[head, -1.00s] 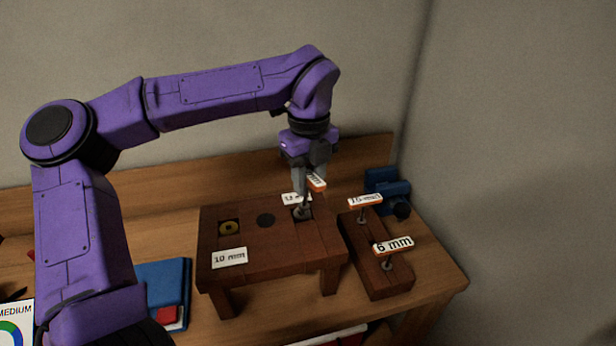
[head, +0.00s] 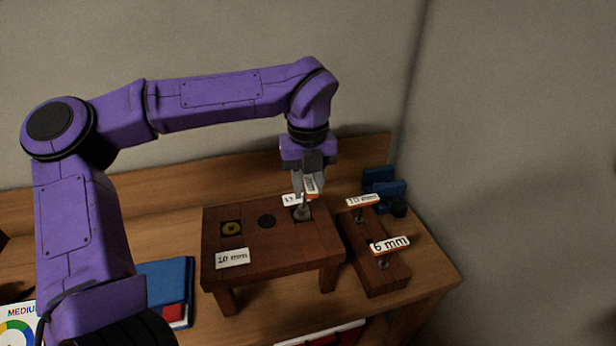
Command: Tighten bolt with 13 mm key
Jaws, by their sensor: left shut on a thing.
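My left gripper (head: 306,185) points down over the right end of a small wooden bench (head: 262,258) and is shut on a key (head: 311,186) with a white and orange label. The label's text is not readable. The key's shaft reaches down to the bolt (head: 301,214) in the bench's right hole. A partly covered card (head: 290,200) behind it starts with "13". The bench also has a brass bolt (head: 232,229) on the left, by a "10 mm" card (head: 232,259), and a dark round spot (head: 266,221) in the middle. My right gripper is not in view.
A wooden holder (head: 381,278) right of the bench carries a 10 mm key (head: 362,200) and a 6 mm key (head: 390,244). Blue objects (head: 384,188) stand behind it. A blue book (head: 165,285) lies left of the bench. Walls close off the back and right.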

